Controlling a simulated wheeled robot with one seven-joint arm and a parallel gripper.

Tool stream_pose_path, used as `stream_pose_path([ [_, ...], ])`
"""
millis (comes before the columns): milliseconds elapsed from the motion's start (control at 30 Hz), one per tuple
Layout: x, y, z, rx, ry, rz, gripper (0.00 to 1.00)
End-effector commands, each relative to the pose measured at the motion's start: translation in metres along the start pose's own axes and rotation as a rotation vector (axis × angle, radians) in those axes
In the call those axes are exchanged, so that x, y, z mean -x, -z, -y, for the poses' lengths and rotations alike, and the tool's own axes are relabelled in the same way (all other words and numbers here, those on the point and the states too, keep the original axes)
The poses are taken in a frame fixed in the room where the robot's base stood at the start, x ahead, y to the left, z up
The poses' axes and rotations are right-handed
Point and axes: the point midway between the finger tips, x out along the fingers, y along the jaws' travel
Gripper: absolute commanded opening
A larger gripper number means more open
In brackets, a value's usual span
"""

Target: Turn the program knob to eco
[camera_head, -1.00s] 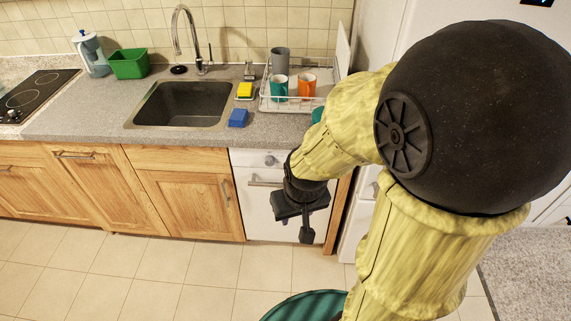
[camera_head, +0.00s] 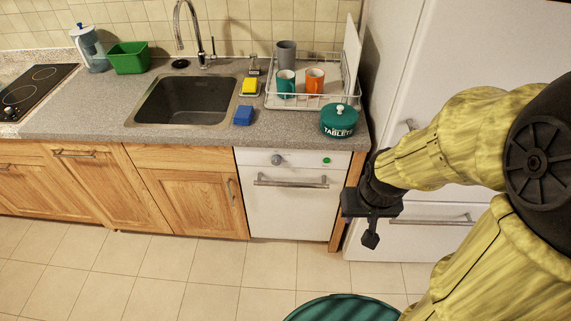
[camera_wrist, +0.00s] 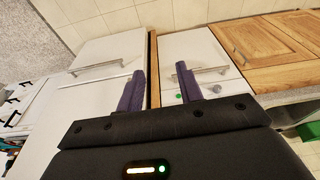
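The program knob (camera_head: 277,160) is a small grey round knob on the white front panel of the dishwasher (camera_head: 290,212), left of a green button (camera_head: 327,160). I cannot read its setting. In the wrist view the dishwasher (camera_wrist: 193,50) appears turned over, with the knob (camera_wrist: 215,88) right of my fingers. My gripper (camera_head: 370,232) is in front of the fridge's left edge, right of and lower than the knob, and well apart from it. In the wrist view my gripper (camera_wrist: 160,70) has its two purple fingers apart, with nothing between them.
A bar handle (camera_head: 290,182) sticks out below the knob. The white fridge (camera_head: 385,235) stands to the right. On the counter are a green tablet tin (camera_head: 338,122), a dish rack (camera_head: 272,103) with mugs, and a sink (camera_head: 185,102). A green striped round thing (camera_head: 340,308) is at the bottom.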

Motion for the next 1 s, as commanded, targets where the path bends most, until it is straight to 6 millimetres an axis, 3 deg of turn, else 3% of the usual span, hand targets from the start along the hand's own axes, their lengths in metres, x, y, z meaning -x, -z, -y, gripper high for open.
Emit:
stream_pose_path([
  [167,0.0,0.0,0.0,0.0,0.0,0.0,0.36],
  [200,0.0,0.0,0.0,0.0,0.0,0.0,0.38],
  [300,-0.003,0.001,0.001,0.003,0.001,-0.005,0.57],
  [367,-0.009,0.003,0.003,0.011,0.005,-0.017,0.57],
  [567,-0.055,0.025,0.021,0.068,0.027,-0.128,0.57],
  [1000,-0.172,0.097,0.087,0.253,0.019,-0.543,0.57],
])
